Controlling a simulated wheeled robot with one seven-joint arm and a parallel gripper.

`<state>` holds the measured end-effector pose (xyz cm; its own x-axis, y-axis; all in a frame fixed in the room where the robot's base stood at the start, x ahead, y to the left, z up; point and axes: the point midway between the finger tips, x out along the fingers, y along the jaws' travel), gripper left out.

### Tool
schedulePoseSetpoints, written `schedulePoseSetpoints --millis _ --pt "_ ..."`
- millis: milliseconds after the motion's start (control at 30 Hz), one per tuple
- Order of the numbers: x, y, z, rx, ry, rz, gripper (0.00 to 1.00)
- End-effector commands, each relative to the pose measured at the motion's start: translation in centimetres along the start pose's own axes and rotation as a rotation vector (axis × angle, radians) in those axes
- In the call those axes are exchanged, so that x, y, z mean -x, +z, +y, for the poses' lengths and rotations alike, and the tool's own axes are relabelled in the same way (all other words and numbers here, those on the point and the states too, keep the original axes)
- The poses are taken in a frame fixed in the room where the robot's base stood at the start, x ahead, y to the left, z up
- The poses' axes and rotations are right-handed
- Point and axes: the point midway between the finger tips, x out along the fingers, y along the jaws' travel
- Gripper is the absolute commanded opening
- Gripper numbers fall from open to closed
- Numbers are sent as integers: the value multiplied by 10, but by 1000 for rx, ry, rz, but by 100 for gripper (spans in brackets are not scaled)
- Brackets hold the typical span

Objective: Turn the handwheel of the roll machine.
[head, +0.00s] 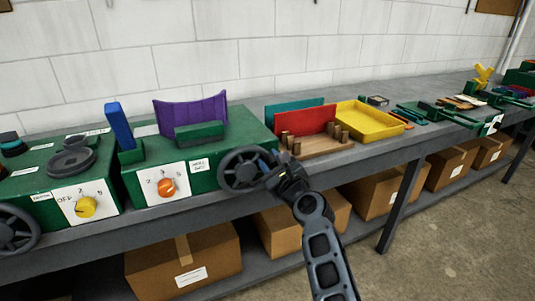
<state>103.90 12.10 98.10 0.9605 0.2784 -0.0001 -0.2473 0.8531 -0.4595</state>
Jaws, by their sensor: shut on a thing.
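A dark grey spoked handwheel (243,171) stands upright on the front right of a green machine (213,150) on the bench. My gripper (270,165) reaches in from the lower right and is shut at the right side of the wheel's rim. The gripped part itself is hidden by the fingers. The machine carries an orange dial (166,187) on a white plate, a blue upright block (119,125) and a curved purple sheet (191,113) on top. The small label beside the wheel is too small to read surely.
A second green machine with a yellow dial (85,207) and another handwheel (14,231) stands at left. To the right are a wooden peg board (318,149), a yellow tray (369,121) and green tools. Cardboard boxes (183,263) fill the lower shelf. Open floor (460,240) lies at right.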

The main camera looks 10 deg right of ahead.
Motion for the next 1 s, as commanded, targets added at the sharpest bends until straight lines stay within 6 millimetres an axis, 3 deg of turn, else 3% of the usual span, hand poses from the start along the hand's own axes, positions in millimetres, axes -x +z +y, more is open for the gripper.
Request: schedulePoseSetpoints --millis 400,1000 --pt "1 -20 5 -263 0 4 0" --pt "1 -25 8 -338 0 4 0"
